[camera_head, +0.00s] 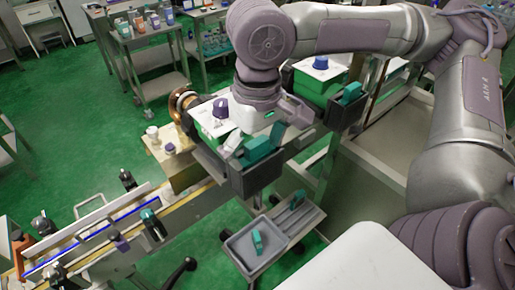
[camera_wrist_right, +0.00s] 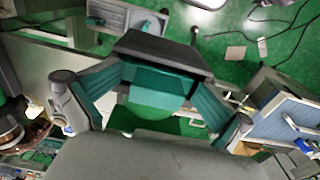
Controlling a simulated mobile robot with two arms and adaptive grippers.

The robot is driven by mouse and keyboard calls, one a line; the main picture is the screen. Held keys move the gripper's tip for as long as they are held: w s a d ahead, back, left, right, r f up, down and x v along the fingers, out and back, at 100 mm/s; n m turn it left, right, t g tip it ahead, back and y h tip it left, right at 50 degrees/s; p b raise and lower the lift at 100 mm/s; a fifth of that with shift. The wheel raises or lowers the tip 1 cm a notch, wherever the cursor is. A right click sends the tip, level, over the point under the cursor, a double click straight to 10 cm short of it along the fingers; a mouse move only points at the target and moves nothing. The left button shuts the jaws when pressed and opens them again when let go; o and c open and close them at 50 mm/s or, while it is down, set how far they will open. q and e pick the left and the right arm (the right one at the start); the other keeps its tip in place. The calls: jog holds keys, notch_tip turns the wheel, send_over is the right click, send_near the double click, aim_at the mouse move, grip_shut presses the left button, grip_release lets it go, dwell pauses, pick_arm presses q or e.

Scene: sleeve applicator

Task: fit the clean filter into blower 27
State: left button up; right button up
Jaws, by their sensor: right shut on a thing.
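My right gripper (camera_head: 257,140) is at the front of the nearer blower, a green box (camera_head: 212,121) with a white top and purple knob. In the right wrist view, the gripper (camera_wrist_right: 157,76) is shut on a teal filter (camera_wrist_right: 155,92), its fingers on either side. The filter is at the blower's dark front housing (camera_wrist_right: 165,52); how deep it sits is hidden. A second, similar blower (camera_head: 312,88) stands behind to the right, with a teal piece (camera_head: 350,93) at its dark front. I cannot read the blowers' numbers. My left gripper is not in view.
A grey tray (camera_head: 285,229) below holds a teal piece (camera_head: 257,242) and, in its right part, another (camera_head: 297,199). A rail bench (camera_head: 107,232) with dark knobs lies at the lower left. Trolleys with bottles (camera_head: 145,36) stand at the back. Green floor is open at the left.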

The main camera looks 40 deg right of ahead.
jog(key=o, duration=1.3)
jog(key=shift+s+a+f+g, duration=0.1)
jog(key=shift+s+f+g, duration=0.25)
jog(key=shift+f, duration=0.35)
jog(key=shift+w+r, duration=0.1)
jog(key=shift+r, duration=0.2)
notch_tip(320, 180, up, 12)
jog(key=shift+f, duration=0.25)
jog(key=shift+w+r, duration=0.15)
jog(key=shift+r, duration=0.45)
